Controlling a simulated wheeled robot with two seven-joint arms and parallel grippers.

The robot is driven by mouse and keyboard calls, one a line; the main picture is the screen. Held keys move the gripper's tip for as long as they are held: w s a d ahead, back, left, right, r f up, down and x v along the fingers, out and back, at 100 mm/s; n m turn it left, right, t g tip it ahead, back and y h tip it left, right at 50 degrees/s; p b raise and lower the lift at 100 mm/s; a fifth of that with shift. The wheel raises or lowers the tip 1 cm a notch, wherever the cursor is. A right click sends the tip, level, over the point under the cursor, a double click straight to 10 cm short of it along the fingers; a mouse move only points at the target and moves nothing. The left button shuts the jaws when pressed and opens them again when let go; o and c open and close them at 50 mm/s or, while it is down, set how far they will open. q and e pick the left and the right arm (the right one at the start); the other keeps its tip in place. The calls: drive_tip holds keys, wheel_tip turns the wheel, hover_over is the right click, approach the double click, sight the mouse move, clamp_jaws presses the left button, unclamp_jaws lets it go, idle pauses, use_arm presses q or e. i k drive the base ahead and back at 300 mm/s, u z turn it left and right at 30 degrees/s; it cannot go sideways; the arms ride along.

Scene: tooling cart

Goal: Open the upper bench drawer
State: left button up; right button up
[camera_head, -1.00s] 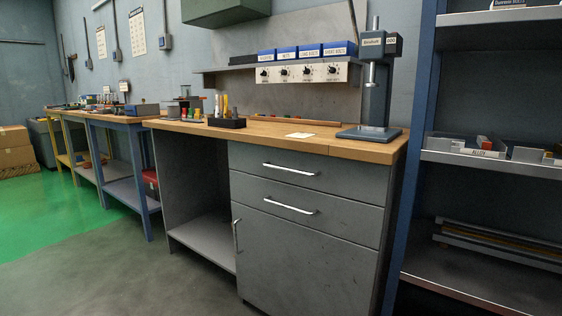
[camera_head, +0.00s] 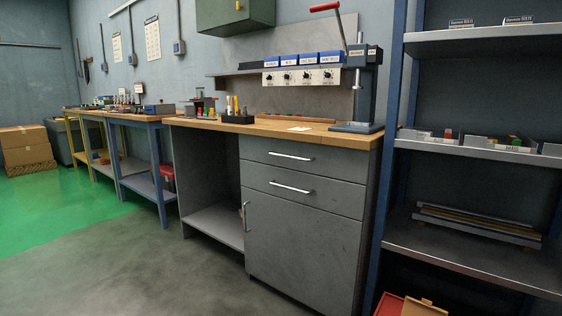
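The grey bench (camera_head: 262,131) with a wooden top stands ahead of me, a little right of the middle. Its upper drawer (camera_head: 330,166) is shut, flush with the front, and has a silver bar handle (camera_head: 290,156). A lower drawer (camera_head: 335,196) with a like handle (camera_head: 290,188) sits right under it and is also shut. Below is a cupboard door (camera_head: 300,245) with an upright handle at its left edge. Neither of my grippers shows in this view.
Blue-framed shelves (camera_head: 470,148) stand close on the right. A red box (camera_head: 390,305) and a cardboard box (camera_head: 422,308) are on the floor at the lower right. The floor (camera_head: 150,265) before the bench is clear.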

sight(351, 165)
drive_tip(key=u, duration=0.3)
drive_tip(key=i, duration=0.75)
drive_tip(key=z, duration=0.6)
drive_tip(key=i, duration=0.75)
drive_tip(key=z, duration=0.7)
